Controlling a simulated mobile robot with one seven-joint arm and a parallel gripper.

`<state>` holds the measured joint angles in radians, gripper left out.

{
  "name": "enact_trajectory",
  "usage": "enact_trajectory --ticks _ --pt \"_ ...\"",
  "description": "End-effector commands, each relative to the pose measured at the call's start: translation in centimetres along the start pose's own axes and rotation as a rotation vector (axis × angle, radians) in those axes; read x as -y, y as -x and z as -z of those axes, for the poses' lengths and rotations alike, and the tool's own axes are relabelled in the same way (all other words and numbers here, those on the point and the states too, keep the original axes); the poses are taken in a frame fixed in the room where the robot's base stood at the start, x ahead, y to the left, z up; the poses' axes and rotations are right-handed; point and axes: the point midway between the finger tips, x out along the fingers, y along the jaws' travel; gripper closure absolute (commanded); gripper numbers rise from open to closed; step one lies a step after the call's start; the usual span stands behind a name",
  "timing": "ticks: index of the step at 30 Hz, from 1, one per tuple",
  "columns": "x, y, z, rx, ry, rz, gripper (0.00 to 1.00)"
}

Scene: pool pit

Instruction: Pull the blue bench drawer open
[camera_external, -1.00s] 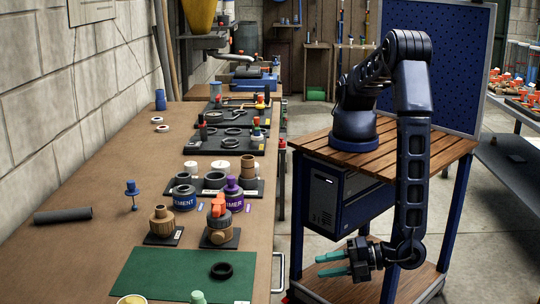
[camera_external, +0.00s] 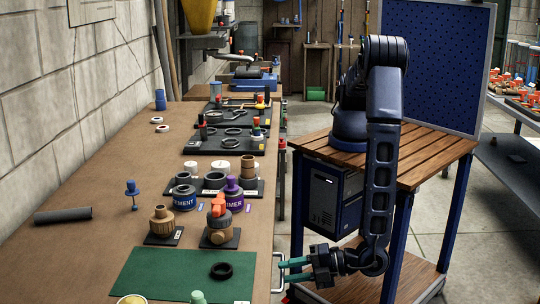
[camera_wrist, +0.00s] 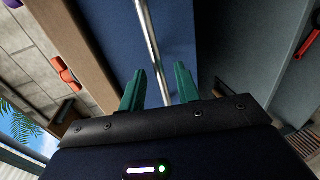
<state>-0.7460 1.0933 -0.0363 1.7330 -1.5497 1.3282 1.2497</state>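The blue drawer front (camera_wrist: 108,35) fills the upper middle of the wrist view. Its long silver bar handle (camera_wrist: 151,40) runs down from the top edge and passes between my fingers. In the external view the handle (camera_external: 279,254) shows at the bench's right edge, partly behind my gripper; the drawer front itself is not clearly seen there. My gripper (camera_external: 281,270) has its green fingers open beside the handle. In the wrist view my gripper (camera_wrist: 160,69) has one finger on each side of the bar, with gaps visible. I cannot tell whether the drawer is open at all.
The wooden bench (camera_external: 100,215) holds a green mat (camera_external: 170,272), a cement can (camera_external: 183,198), a purple-topped primer can (camera_external: 234,196) and several fittings. Floor shows between the bench and my slatted cart. A metal shelf table (camera_external: 510,165) stands at the right.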

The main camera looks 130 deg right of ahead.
Motion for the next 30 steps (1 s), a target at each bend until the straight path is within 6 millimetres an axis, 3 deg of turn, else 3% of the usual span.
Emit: enact_trajectory --ticks 1,5,17,23,30 --pt "0.0 0.0 0.0 0.0 0.0 0.0 0.73" --pt "0.0 0.0 0.0 0.0 0.0 0.0 0.99" --pt "0.2 0.8 0.0 -0.002 0.001 0.0 1.0" --pt "0.8 3.8 0.1 -0.005 0.001 0.001 1.0" --pt "2.0 9.8 0.1 -0.006 0.001 0.0 1.0"
